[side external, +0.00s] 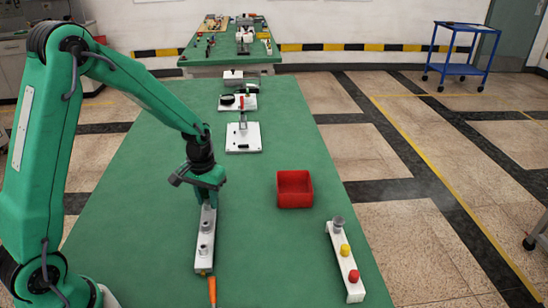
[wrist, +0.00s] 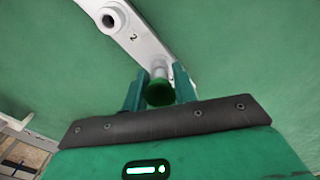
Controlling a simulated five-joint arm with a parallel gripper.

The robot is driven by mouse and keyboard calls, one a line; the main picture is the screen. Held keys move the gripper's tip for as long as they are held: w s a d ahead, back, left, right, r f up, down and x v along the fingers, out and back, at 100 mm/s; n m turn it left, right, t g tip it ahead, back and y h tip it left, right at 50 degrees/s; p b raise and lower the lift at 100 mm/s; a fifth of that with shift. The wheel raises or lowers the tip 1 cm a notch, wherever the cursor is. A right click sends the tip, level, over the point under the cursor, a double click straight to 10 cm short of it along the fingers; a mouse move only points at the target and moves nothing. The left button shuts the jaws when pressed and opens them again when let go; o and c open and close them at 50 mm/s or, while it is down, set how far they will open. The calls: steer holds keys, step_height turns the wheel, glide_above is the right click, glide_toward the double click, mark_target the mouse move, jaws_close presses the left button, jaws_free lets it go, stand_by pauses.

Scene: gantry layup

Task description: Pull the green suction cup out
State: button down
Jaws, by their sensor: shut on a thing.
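The green suction cup (wrist: 160,94) shows in the wrist view between the two fingers of my gripper (wrist: 159,90), which is shut on it. Behind the cup a pale stem runs to the end of a white bar (wrist: 143,48) marked "2"; I cannot tell whether the stem is still seated. A round fitting (wrist: 109,19) stands further along the bar. In the side view my gripper (side external: 208,201) is over the far end of the white bar (side external: 203,265), which has grey fittings on top. The gripper hides the green cup there.
A red bin (side external: 294,202) stands to the right of my gripper. A second white bar (side external: 338,262) at right carries grey, yellow and red cups. An orange handle (side external: 212,290) lies at the near edge. White fixtures (side external: 243,137) stand further back. The green table between is clear.

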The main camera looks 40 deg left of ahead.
mark_target(206, 192)
steer(key=shift+r, duration=1.85)
stand_by(1.0)
steer(key=shift+r, duration=1.55)
